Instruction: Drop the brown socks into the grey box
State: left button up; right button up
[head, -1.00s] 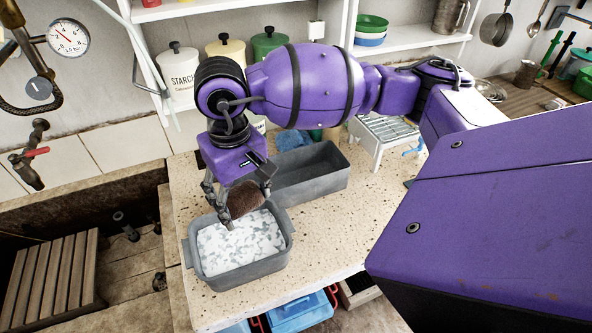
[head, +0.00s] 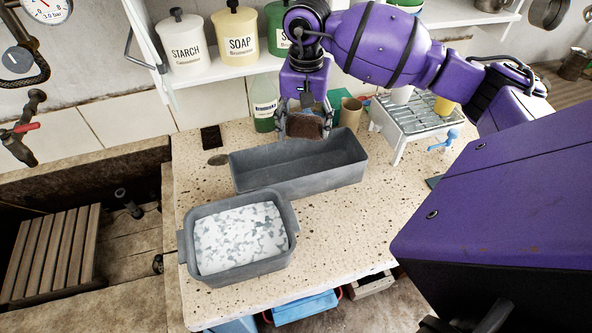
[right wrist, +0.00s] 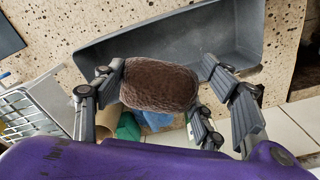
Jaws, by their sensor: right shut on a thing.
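The brown socks (head: 305,127) are a rolled bundle held between the fingers of my right gripper (head: 305,134). In the right wrist view the socks (right wrist: 158,85) sit between the spread finger pads. The long grey box (head: 300,187) stands on the speckled counter and looks empty inside. My right gripper holds the socks above the counter at the box's back edge; in the right wrist view the box (right wrist: 225,30) lies beyond the socks. My left gripper is not in view.
The counter's right front is clear.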

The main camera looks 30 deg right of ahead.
aim_at(305, 139)
notch_tip(305, 139, down, 4)
jog(key=shift+r+b, duration=0.15)
jog(key=shift+b, duration=0.2)
jog(key=shift+f, duration=0.4)
jog(key=o, duration=1.4)
jog(key=shift+c, duration=0.2)
notch_tip(305, 139, up, 12)
jog(key=shift+r, duration=0.1)
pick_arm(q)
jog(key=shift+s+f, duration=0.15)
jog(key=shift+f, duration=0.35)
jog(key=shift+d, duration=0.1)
pick_arm(e)
jog(key=shift+s, duration=0.15)
